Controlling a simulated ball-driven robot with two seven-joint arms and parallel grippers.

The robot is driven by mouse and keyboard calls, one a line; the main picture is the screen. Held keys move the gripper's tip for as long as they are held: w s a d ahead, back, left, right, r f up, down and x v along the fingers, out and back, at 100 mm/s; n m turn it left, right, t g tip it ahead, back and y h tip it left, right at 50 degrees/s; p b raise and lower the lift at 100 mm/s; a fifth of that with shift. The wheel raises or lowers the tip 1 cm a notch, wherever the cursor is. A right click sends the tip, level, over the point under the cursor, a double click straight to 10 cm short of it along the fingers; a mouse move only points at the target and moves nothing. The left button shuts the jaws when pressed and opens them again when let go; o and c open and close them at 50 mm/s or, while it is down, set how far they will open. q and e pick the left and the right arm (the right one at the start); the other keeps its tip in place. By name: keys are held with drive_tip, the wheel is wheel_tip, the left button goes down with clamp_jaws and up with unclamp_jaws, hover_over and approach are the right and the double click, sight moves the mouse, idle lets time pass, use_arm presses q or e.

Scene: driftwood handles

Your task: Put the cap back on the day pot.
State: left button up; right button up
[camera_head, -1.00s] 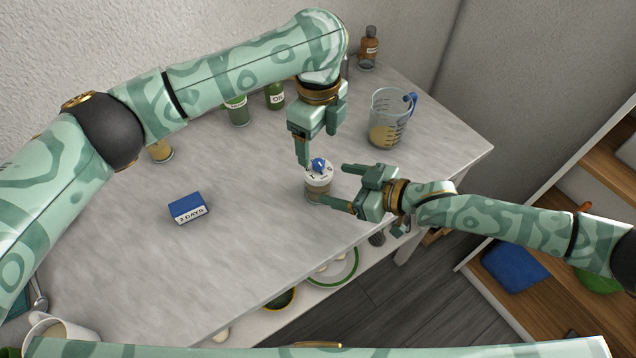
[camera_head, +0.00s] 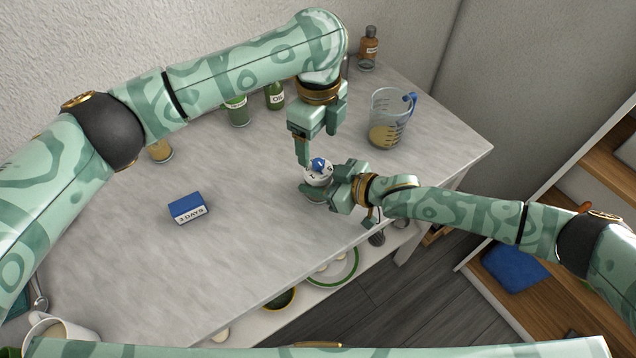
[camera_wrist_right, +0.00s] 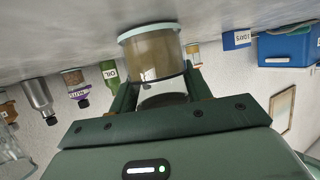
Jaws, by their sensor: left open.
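The day pot shows in the right wrist view (camera_wrist_right: 155,55) as a clear, brownish jar on the table, upside down in that picture. A white cap (camera_head: 316,177) with dark marks and a blue knob (camera_head: 318,164) sits at its top in the head view; whether it is seated fully I cannot tell. My left gripper (camera_head: 317,152) is open just above and behind the cap, one finger close beside the knob. My right gripper (camera_head: 324,184) has its fingers on either side of the pot's upper part; whether they press on it I cannot tell. It hides much of the pot.
A blue and white box (camera_head: 188,208) marked with days lies left of the pot. A measuring jug (camera_head: 389,122) stands to the back right, a brown bottle (camera_head: 368,48) behind it. The front middle of the table is clear.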

clamp_jaws()
use_arm(q)
drive_tip(key=n, duration=0.8)
drive_tip(key=shift+n, duration=0.4)
drive_tip(key=n, duration=0.5)
drive_tip(key=shift+r+n, duration=0.1)
drive_tip(key=shift+n, duration=0.3)
drive_tip(key=n, duration=0.9)
drive_tip(key=shift+r, duration=0.1)
drive_tip(key=n, duration=0.4)
drive_tip(key=shift+n, duration=0.4)
drive_tip(key=n, duration=0.3)
